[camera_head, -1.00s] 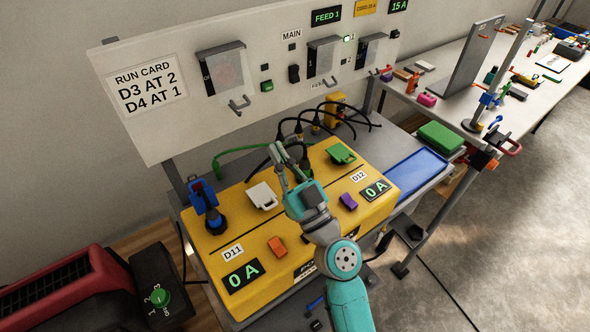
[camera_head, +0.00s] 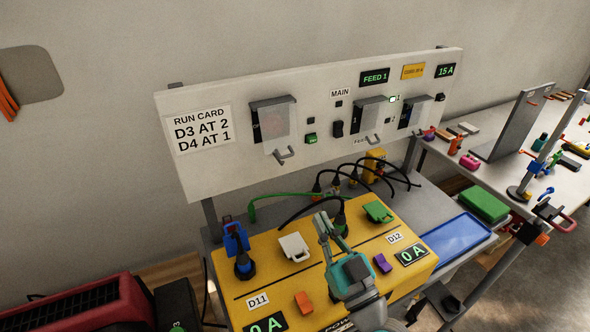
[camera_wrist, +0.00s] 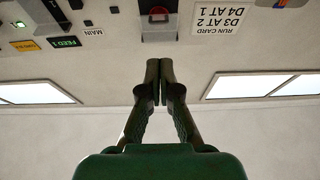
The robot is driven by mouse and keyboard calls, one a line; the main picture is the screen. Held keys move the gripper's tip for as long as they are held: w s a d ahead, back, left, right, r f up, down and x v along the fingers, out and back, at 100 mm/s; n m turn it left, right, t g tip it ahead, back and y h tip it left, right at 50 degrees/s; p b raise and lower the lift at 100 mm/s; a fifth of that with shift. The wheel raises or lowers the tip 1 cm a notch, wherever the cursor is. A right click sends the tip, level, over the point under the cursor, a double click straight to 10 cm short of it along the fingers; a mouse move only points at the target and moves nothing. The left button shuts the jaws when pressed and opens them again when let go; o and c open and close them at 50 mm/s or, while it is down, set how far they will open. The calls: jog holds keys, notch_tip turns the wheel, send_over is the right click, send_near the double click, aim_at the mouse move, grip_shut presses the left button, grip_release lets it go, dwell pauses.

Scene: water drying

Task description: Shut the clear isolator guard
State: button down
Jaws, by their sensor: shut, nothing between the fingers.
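The white panel carries three dark-framed boxes with clear guards: a left guard (camera_head: 275,123) with a red part behind it, a middle guard (camera_head: 368,116) and a right guard (camera_head: 418,113). I cannot tell for certain which is the isolator's, or whether each is fully shut. A grey hooked handle (camera_head: 285,155) sticks out below the left guard. My gripper (camera_head: 321,217) is shut and empty, above the yellow box and apart from the panel. In the wrist view, which is upside down, its fingertips (camera_wrist: 158,62) are together, in line with a red part (camera_wrist: 158,37) on the panel.
Black and green cables arch between box and panel. A blue tray (camera_head: 455,236) and a green box (camera_head: 484,204) lie to the right.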

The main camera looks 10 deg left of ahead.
jog(key=x, duration=1.4)
jog(key=shift+w+f, duration=0.2)
